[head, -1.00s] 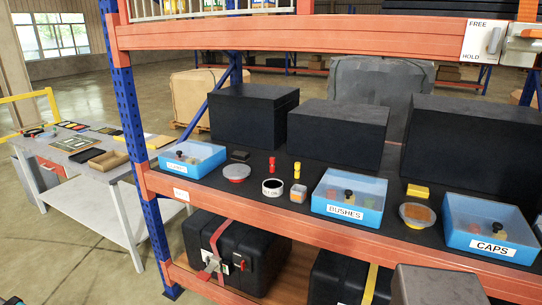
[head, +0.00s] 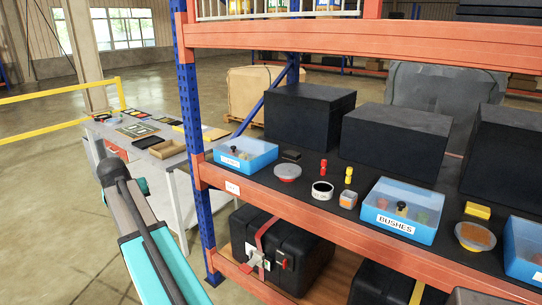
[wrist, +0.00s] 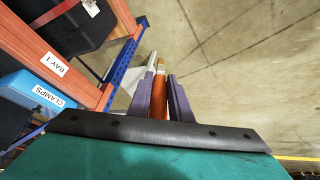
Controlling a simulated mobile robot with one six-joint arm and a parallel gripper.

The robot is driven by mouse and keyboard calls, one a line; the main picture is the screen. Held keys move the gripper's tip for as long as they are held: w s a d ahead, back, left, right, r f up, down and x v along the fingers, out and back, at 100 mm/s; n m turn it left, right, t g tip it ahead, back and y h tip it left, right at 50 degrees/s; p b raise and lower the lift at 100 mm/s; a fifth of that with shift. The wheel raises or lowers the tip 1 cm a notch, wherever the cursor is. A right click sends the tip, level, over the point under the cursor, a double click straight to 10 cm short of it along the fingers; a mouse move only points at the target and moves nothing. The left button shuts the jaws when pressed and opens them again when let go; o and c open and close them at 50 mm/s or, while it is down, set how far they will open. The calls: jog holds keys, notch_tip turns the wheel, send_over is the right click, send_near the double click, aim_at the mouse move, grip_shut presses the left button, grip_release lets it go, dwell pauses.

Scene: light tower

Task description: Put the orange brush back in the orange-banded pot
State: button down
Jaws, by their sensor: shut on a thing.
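My gripper (wrist: 163,84) is shut on the orange brush (wrist: 160,98) in the wrist view. The brush lies lengthwise between the two purple-grey fingers, and its pale, brownish end sticks out past the fingertips. The gripper is in free air over the concrete floor, beside the blue rack post. In the head view my arm shows at lower left, but the fingers and brush cannot be made out. I cannot make out the orange-banded pot in either view.
The rack shelf (head: 258,193) holds blue bins, including one marked BUSHES (head: 402,227), and black boxes (head: 295,118). The blue post (head: 188,120) stands close to my arm. A workbench (head: 110,125) with a cardboard tray (head: 167,149) stands behind it. A yellow rail (head: 50,136) is at left.

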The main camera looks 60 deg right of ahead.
jog(key=s+d+r+m+g+p, duration=0.15)
jog(key=s+d+m, duration=0.25)
jog(key=s+d, duration=0.5)
jog(key=s+d+r+m+g+y, duration=0.1)
jog(key=s+d+m+g, duration=0.15)
jog(key=s+d, duration=0.65)
jog(key=s+d+r+m+g, duration=0.15)
jog(key=s+d+m, duration=0.3)
jog(key=d, duration=0.85)
jog(key=s+d+r+m+y, duration=0.1)
jog(key=s+d, duration=0.4)
jog(key=s, duration=0.7)
jog(key=s+d+r+m+y+p, duration=0.1)
jog(key=s+d+m, duration=0.5)
jog(key=s, duration=0.7)
jog(key=s+d+r+m, duration=0.3)
jog(key=s+d+m, duration=0.1)
jog(key=s, duration=0.9)
jog(key=shift+d+r+y+p, duration=0.3)
jog(key=shift+d+y+p, duration=0.1)
jog(key=shift+d, duration=0.45)
jog(key=shift+w+a+r, duration=0.1)
notch_tip(320, 180, down, 8)
jog(key=b, duration=0.1)
jog(key=shift+f+b, duration=0.2)
jog(key=shift+b, duration=0.15)
